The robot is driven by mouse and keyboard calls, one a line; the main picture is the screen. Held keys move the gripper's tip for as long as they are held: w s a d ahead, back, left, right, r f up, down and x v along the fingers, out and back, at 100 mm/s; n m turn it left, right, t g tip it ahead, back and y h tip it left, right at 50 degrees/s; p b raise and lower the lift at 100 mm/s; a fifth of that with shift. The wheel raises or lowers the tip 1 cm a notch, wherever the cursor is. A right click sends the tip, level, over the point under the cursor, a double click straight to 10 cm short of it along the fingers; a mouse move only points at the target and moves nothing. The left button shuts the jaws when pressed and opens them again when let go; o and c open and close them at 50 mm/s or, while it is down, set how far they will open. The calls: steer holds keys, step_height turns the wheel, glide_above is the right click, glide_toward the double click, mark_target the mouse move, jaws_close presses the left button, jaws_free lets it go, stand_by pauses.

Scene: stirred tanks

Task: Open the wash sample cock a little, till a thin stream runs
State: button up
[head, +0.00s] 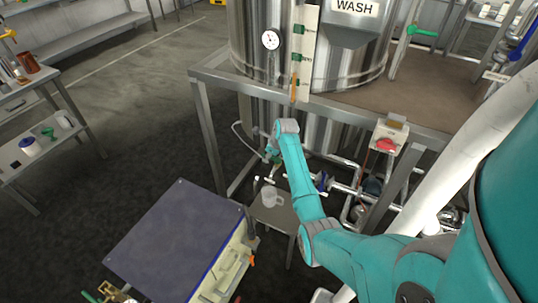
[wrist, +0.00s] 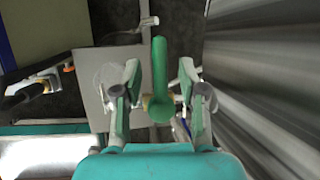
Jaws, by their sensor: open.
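The wash tank (head: 262,80), a steel vessel labelled WASH, stands on a metal frame. In the wrist view a green lever handle (wrist: 160,75), apparently the sample cock's, lies between the two fingers of my gripper (wrist: 158,100). The fingers are open, with a gap visible on each side of the handle. In the head view my gripper (head: 273,154) is small and partly hidden by my arm, low in front of the tank. A pale mug (head: 271,196) stands below on a small stand (head: 274,217). I see no stream running.
Pipes and valves (head: 345,188) run under the frame to the right. A red switch box (head: 386,142) is on the frame's front. A blue-grey topped cabinet (head: 175,240) stands front left. The floor farther left is clear up to a side table (head: 50,85).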

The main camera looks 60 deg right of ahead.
jaws_close()
steer(key=shift+a, duration=0.1)
steer(key=shift+s+a+n+y, duration=0.15)
steer(key=shift+a+n+y, duration=0.25)
steer(key=shift+n, duration=0.6)
steer(key=shift+s+a+n+y, duration=0.2)
steer(key=shift+n+y, duration=0.25)
steer(key=shift+n, duration=0.55)
steer(key=shift+s+a+n+y, duration=0.2)
steer(key=shift+n+y, duration=0.25)
steer(key=shift+n, duration=0.55)
steer(key=shift+a, duration=0.1)
